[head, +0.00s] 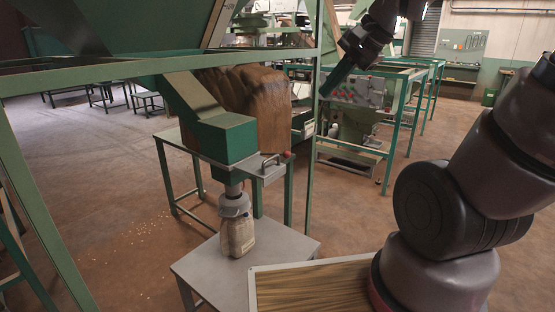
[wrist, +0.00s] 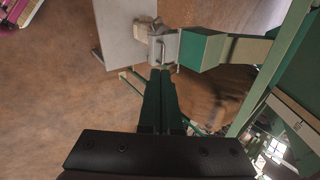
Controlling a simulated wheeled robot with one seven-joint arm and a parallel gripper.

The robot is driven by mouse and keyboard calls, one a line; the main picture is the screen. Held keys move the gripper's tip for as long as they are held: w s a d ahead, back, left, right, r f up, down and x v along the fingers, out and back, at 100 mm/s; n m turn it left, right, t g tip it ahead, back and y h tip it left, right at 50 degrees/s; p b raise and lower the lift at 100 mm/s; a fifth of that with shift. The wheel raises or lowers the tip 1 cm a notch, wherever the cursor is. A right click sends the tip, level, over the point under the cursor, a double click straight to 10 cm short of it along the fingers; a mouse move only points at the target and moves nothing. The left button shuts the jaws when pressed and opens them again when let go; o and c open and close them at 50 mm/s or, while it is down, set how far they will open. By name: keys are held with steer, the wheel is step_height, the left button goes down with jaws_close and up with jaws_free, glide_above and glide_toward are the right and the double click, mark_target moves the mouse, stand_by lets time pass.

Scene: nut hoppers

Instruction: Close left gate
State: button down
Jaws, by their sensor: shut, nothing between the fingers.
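A green chute (head: 226,138) comes down from the upper left and ends in a green box above a spout. A metal plate with a small silver handle (head: 268,166) sticks out at the right of its lower end; I take this as the left gate. In the wrist view the handle (wrist: 161,48) shows beside the green box. I cannot tell whether the gate is open or shut. A beige-filled container (head: 237,236) stands directly under the spout. My gripper (head: 325,94) is shut and empty, up and right of the handle, apart from it. Its green fingers (wrist: 159,73) point toward the handle.
A grey table (head: 205,275) holds the container. A tray (head: 290,285) is at the front, partly behind my arm. A green frame post (head: 313,130) stands between chute and gripper in the picture. A brown sack-like mass (head: 262,105) is behind the chute. More machines stand behind.

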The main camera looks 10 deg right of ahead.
steer(key=w+a+f+m, duration=0.1)
steer(key=w+f+m, duration=1.3)
steer(key=f+m, duration=0.35)
steer(key=shift+y, duration=0.3)
steer(key=shift+w+a+r+x, duration=0.2)
steer(key=shift+a+r+x, duration=0.05)
steer(key=shift+x, duration=1.95)
steer(key=shift+w+a+r+x, duration=0.2)
steer(key=shift+a+r+x, duration=0.1)
steer(key=shift+x, duration=1.95)
steer(key=shift+w+a+r+x, duration=0.2)
steer(key=shift+a+r+x, duration=0.05)
steer(key=shift+x, duration=1.95)
glide_above(257, 165)
steer(key=shift+w, duration=0.1)
